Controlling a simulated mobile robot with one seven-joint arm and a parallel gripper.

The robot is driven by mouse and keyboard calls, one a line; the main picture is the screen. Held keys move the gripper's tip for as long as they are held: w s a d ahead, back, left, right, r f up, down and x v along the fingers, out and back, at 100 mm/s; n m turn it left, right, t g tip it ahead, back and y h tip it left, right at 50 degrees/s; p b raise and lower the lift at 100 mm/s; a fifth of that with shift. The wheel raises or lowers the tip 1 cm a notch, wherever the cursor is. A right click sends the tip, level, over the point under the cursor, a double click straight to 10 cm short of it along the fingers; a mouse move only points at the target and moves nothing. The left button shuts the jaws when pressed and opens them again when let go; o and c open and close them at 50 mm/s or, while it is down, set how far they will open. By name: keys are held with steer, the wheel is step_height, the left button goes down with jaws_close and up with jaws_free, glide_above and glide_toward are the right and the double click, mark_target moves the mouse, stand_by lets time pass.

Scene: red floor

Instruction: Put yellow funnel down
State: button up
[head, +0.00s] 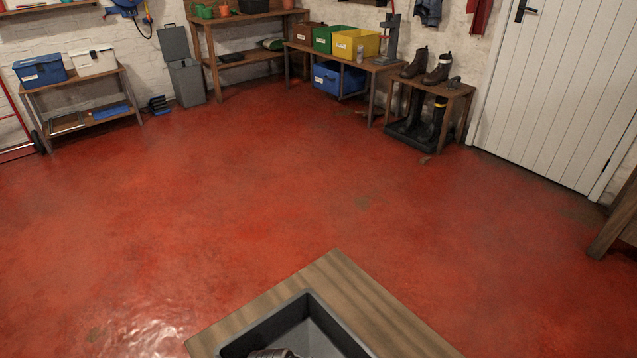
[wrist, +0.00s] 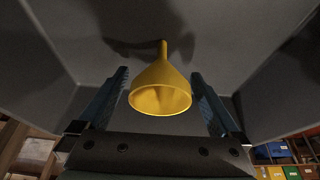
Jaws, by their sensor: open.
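The yellow funnel (wrist: 160,88) is in the wrist view, between the two blue-grey fingers of my gripper (wrist: 160,76). Its wide mouth faces the camera and its narrow spout points away, toward a grey surface. My gripper is open, with a finger on each side of the funnel and no clear grip on it. Grey walls surround them, as of the grey tray (head: 318,328) at the bottom of the head view. Whether the funnel rests on the tray floor I cannot tell. The funnel is not visible in the head view.
The tray sits on a wooden table (head: 385,318) close in front of me. Beyond it the red floor (head: 230,200) is clear. A low bench (head: 350,62) with coloured bins, a boot rack (head: 432,92) and shelves (head: 80,97) line the walls. A white door (head: 560,90) stands at right.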

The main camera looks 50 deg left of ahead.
steer(key=p+v, duration=0.4)
steer(key=v, duration=0.8)
steer(key=shift+w+r, duration=0.1)
steer(key=w+r+t+y, duration=0.3)
steer(key=w+r+t, duration=0.1)
steer(key=w+r, duration=0.95)
steer(key=w+d+r+t, duration=0.2)
steer(key=w+r, duration=0.1)
steer(key=r, duration=0.5)
steer(key=w+d+r+t+y, duration=0.1)
steer(key=w+d+r+t, duration=0.15)
steer(key=r, duration=0.45)
steer(key=w+d+r+t, duration=0.2)
steer(key=d+r+t, duration=0.1)
steer(key=r, duration=0.5)
steer(key=s+d+r+t+h, duration=0.1)
steer(key=s+d+r+t, duration=0.2)
steer(key=r, duration=0.7)
steer(key=s+d+r+t+h, duration=0.1)
steer(key=s+d+r+t, duration=0.3)
steer(key=d+r, duration=0.4)
steer(key=s+d+r+t+h, duration=0.1)
steer(key=s+d+r+t, duration=0.3)
steer(key=r, duration=0.7)
steer(key=shift+s+d+r+n+h, duration=0.3)
steer(key=shift+s+d+r+n, duration=0.1)
steer(key=shift+s+d, duration=0.3)
